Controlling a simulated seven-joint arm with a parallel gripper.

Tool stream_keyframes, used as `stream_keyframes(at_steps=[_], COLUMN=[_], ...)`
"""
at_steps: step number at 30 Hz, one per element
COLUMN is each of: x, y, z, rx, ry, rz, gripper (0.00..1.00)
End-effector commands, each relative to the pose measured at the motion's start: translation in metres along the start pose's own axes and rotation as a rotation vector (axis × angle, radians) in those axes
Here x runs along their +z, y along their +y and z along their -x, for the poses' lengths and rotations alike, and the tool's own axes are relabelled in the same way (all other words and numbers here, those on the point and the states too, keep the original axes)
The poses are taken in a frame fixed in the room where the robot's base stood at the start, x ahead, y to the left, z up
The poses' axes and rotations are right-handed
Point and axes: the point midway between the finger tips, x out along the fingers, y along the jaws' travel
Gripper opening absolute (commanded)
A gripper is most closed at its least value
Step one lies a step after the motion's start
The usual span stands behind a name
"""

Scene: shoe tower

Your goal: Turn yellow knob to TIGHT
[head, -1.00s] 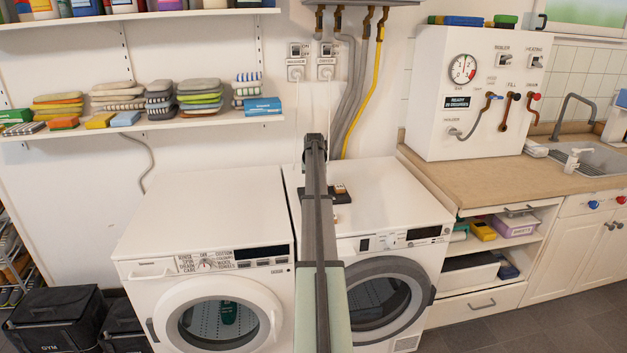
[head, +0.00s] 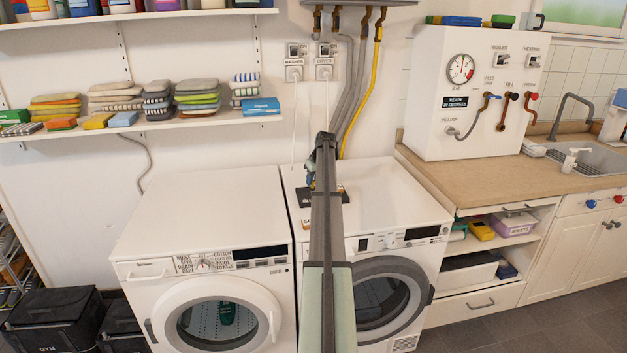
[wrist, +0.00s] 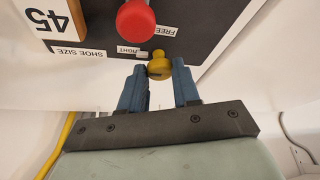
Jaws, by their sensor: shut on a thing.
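The yellow knob (wrist: 158,66) stands on a black panel (wrist: 205,35) and has a dark mark on its side. In the wrist view it sits between the two blue fingertips of my gripper (wrist: 160,72), which is shut on it. A small white label beside the knob, seen upside down, appears to read TIGHT (wrist: 129,50). A FREE label (wrist: 160,30) lies on the other side, near a larger red knob (wrist: 136,20). In the head view my gripper (head: 311,178) is over the right white machine, partly hidden by my arm.
The wrist view also shows a SHOE SIZE label (wrist: 78,52) and a white 45 card (wrist: 46,18). In the head view the panel lies on the right machine (head: 385,195), beside the left machine (head: 205,210). Hoses (head: 365,95) hang behind it.

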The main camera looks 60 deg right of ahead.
Motion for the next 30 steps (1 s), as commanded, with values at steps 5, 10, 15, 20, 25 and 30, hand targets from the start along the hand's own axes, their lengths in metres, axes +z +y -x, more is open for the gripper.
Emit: stream_keyframes(at_steps=[5,10,15,20,25,30], x=[-0.0013,-0.0014,-0.0012,-0.0007,-0.0004,-0.0003], y=[0.0006,0.0005,0.0004,0.0002,0.0002,0.0001], z=[0.0001,0.0001,0.0001,0.0000,0.0000,0.0030], rx=[-0.002,-0.002,-0.002,-0.002,-0.002,-0.002], ry=[0.003,0.003,0.002,0.001,0.001,0.001], rz=[0.008,0.007,0.007,0.006,0.006,0.006], gripper=[0.01,0.01,0.39,0.54,0.57,0.57])
